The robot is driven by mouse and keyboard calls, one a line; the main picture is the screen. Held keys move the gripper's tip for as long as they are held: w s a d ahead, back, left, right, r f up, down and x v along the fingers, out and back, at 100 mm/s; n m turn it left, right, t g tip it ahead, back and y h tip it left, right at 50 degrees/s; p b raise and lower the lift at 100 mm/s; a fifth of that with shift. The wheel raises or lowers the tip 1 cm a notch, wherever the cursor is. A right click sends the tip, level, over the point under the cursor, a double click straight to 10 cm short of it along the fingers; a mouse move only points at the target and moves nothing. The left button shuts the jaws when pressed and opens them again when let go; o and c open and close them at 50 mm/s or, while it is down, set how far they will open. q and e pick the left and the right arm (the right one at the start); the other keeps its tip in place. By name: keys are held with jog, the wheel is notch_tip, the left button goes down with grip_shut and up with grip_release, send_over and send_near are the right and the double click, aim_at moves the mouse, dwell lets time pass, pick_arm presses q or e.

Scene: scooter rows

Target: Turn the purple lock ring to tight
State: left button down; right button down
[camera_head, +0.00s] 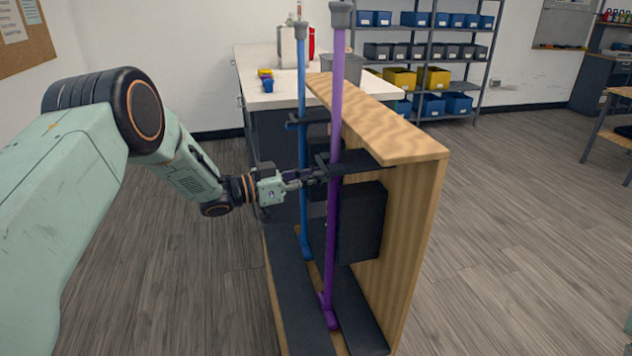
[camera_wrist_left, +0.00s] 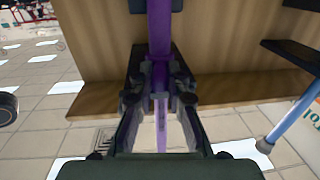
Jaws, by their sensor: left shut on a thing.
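The purple scooter (camera_head: 336,110) stands upright in a wooden rack, its post running up to a grey top. My left gripper (camera_head: 318,176) reaches in from the left at about mid-height of the post, beside a dark holder. In the left wrist view, my left gripper (camera_wrist_left: 160,92) has its two fingers closed on both sides of a purple part, which I take to be the lock ring (camera_wrist_left: 160,74). The fingers hide most of the ring, and I cannot read any tight mark. My right gripper is not in view.
A blue scooter (camera_head: 302,130) stands close behind the purple one; its post shows at right in the wrist view (camera_wrist_left: 294,112). The wooden rack (camera_head: 412,230) has a side panel close on the right. A white-topped table (camera_head: 262,97) stands behind. The floor right of the rack is clear.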

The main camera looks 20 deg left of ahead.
pick_arm(q)
jog(key=shift+w+r+m+g+h+b, duration=0.2)
jog(key=shift+m+g+h+b, duration=0.1)
jog(key=shift+m+g+h, duration=0.25)
jog(key=shift+g, duration=0.25)
jog(key=shift+d, duration=0.1)
jog(key=c, duration=1.6)
grip_release()
jog(key=shift+o, duration=1.4)
jog(key=shift+d+f, duration=0.1)
jog(key=shift+d, duration=0.05)
jog(key=shift+a, duration=0.4)
jog(key=v, duration=1.1)
jog(key=shift+s, duration=0.3)
